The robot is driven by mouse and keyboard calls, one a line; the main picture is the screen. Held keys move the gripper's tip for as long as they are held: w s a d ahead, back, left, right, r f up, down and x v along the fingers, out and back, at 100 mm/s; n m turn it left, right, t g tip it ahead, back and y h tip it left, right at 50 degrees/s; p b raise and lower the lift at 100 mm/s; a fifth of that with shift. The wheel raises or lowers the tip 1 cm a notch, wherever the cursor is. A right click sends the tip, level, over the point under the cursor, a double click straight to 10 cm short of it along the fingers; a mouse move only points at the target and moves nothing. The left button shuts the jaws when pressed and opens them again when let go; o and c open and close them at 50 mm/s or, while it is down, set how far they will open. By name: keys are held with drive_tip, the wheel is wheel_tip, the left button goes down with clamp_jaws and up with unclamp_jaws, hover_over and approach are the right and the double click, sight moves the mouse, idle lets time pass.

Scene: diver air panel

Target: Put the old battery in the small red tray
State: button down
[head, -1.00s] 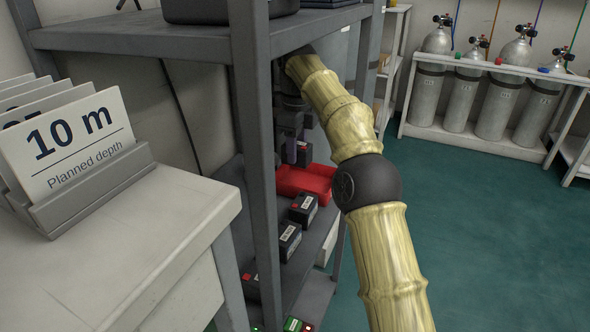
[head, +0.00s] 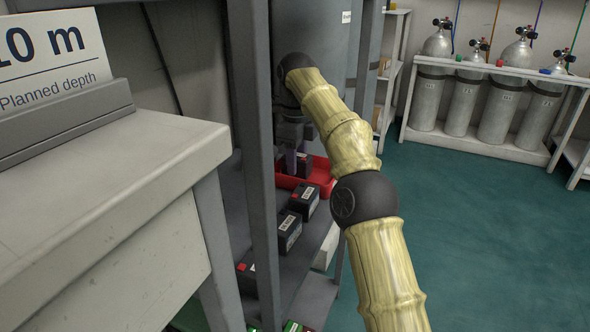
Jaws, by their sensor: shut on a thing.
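The small red tray (head: 317,183) is on the dark shelf, partly hidden by the rack's front post and my arm. My gripper (head: 298,160) points down at the tray, shut on a dark battery with a red mark (head: 306,167). The battery appears within the tray's outline; I cannot tell whether its base touches the tray floor. Two more dark batteries with pale labels, one (head: 303,201) and another (head: 288,230), stand on the same shelf in front of the tray.
A grey rack post (head: 252,170) stands close to the left of my arm. Another dark battery (head: 246,272) is partly hidden behind it. A pale table (head: 110,200) with a depth card (head: 50,55) fills the left. Silver cylinders (head: 465,100) stand far right. The green floor there is clear.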

drive_tip(key=shift+a+f, duration=0.2)
drive_tip(key=shift+f, duration=0.15)
drive_tip(key=c, duration=0.8)
unclamp_jaws()
drive_tip(key=shift+c, duration=0.2)
wheel_tip(320, 180, up, 8)
drive_tip(key=p, duration=0.7)
drive_tip(key=shift+p, duration=0.4)
drive_tip(key=shift+f, duration=0.1)
